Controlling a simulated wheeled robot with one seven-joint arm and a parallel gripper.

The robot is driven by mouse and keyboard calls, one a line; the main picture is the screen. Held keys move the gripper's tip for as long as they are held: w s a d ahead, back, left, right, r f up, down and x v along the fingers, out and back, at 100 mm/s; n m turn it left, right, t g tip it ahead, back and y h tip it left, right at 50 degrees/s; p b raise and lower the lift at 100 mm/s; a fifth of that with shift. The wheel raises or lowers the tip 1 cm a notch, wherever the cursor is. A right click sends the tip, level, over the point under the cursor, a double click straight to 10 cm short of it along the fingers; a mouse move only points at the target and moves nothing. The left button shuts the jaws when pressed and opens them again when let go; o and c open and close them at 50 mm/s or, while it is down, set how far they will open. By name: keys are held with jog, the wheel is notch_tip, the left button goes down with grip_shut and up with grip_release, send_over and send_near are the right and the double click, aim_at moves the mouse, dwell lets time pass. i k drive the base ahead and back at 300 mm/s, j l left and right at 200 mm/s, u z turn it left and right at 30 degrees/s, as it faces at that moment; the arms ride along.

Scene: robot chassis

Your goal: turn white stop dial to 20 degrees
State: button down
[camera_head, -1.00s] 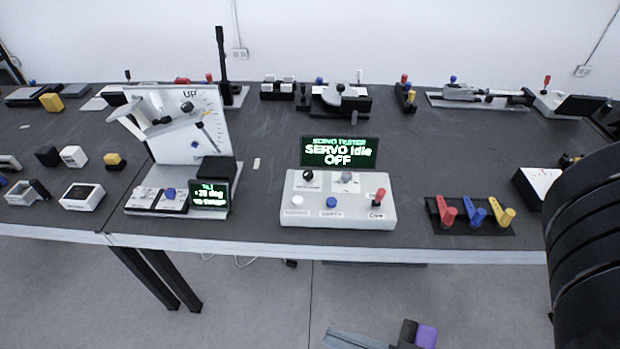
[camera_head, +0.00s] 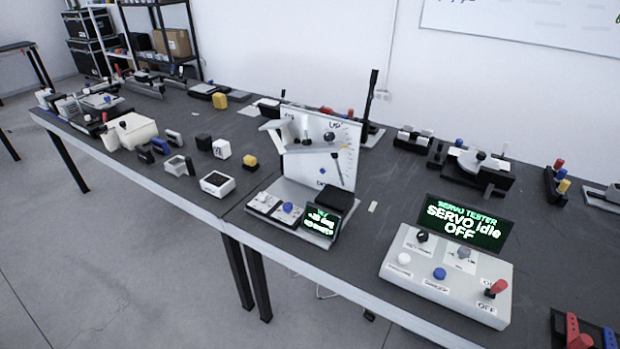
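A servo tester box (camera_head: 447,275) stands near the table's front edge at right. It has a black knob, a grey dial (camera_head: 463,253), a white button (camera_head: 404,259), a blue button and a red-tipped lever. Its screen (camera_head: 464,222) reads "SERVO idle OFF". Left of it stands an upright white panel (camera_head: 312,170) marked UP with a scale and pointer. A small screen (camera_head: 321,222) and a blue knob (camera_head: 288,207) sit on its base; the screen's text is hard to read. I cannot tell which part is the white stop dial. My gripper is not in view.
The dark table (camera_head: 345,255) runs from far left to lower right. Red and blue levers (camera_head: 590,335) are cut off at lower right. A white-topped device (camera_head: 478,165) stands behind the tester. Several small boxes and a cream device (camera_head: 130,130) stand at left. The floor in front is clear.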

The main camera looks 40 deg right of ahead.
aim_at(262, 196)
jog(key=i+j+z, duration=0.1)
jog(key=j, duration=0.25)
jog(key=i+j+z, duration=0.1)
jog(key=i+j, duration=0.15)
jog(key=j, duration=0.15)
jog(key=i+j+z, duration=0.1)
jog(key=j, duration=0.3)
jog(key=i+j+z, duration=0.1)
jog(key=i+j, duration=0.2)
jog(key=i+j+z, duration=0.1)
jog(key=i+j, duration=0.15)
jog(key=j, duration=0.2)
jog(key=i, duration=0.25)
